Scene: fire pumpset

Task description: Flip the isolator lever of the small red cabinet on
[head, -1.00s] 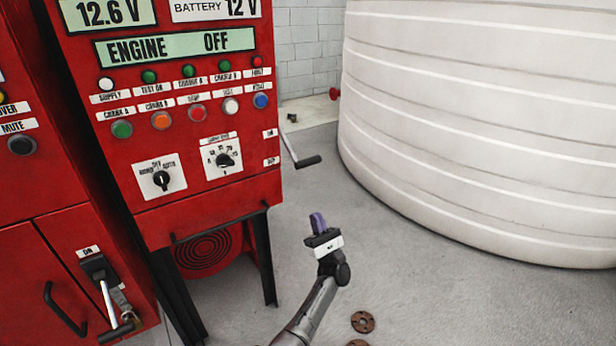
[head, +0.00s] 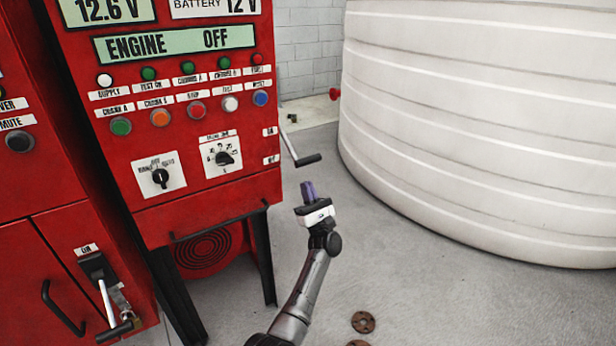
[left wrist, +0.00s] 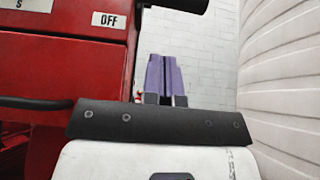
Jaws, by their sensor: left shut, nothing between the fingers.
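The small red cabinet (head: 205,120) stands on black legs at centre left in the head view. Its isolator lever (head: 305,160) sticks out from the right side, angled down, with its black grip near the level of the lower label. In the left wrist view, the OFF label (left wrist: 110,19) is at upper left and the black grip (left wrist: 180,3) is cut by the top edge. My left gripper (head: 308,190), with purple fingers, is shut and empty just below the grip, with a small gap in the picture. Its fingers (left wrist: 165,78) point up towards the grip. My right gripper is not in view.
A large white ribbed tank (head: 480,130) stands to the right. A bigger red cabinet (head: 60,240) with its own lever (head: 107,300) stands at left. Rusty round discs (head: 362,322) lie on the floor. Floor between cabinet and tank is free.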

